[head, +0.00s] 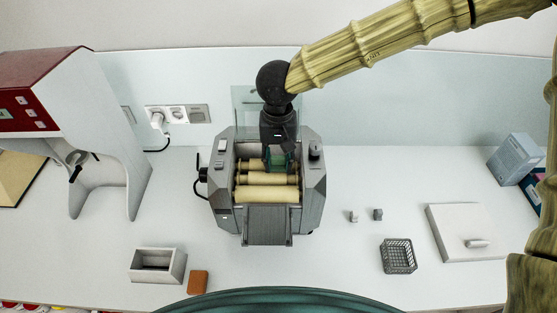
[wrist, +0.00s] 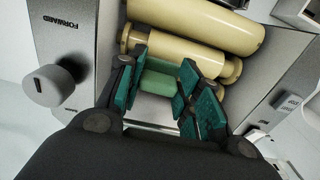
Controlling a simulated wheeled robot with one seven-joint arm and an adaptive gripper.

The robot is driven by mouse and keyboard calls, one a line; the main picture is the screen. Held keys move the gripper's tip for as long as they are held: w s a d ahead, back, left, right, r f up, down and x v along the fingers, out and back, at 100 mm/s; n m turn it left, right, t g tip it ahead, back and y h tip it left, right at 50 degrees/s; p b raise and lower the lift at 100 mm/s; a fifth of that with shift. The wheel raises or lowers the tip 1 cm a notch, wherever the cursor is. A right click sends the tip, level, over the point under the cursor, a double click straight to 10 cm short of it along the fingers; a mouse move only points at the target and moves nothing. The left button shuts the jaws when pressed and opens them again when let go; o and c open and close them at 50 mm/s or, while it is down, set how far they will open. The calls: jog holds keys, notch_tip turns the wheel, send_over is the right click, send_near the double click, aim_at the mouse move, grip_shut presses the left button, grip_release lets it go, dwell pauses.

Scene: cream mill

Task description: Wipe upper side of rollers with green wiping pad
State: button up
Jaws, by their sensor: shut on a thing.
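The mill (head: 313,190) is a grey machine with cream rollers lying crosswise, the front roller (head: 267,194) being the most exposed. The rollers also show in the wrist view (wrist: 205,22). My gripper (head: 278,168) reaches down into the mill's opening from behind, over the rear rollers. In the wrist view my gripper (wrist: 160,92) has its teal fingers shut on the light green wiping pad (wrist: 157,80). The pad is beside the nearest visible roller; I cannot tell whether it touches. My fingers hide part of the rollers and the pad.
A clear guard (head: 245,108) stands up behind the opening. A grey box (head: 158,265), a brown block (head: 198,282), a wire basket (head: 398,256) and a white board (head: 465,233) lie on the white counter.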

aim_at(278, 193)
jog(key=shift+s+f, duration=0.15)
jog(key=shift+s, duration=1.65)
jog(key=shift+s+f, duration=0.15)
jog(key=shift+s, duration=1.65)
notch_tip(278, 193, up, 8)
jog(key=shift+w+r, duration=0.1)
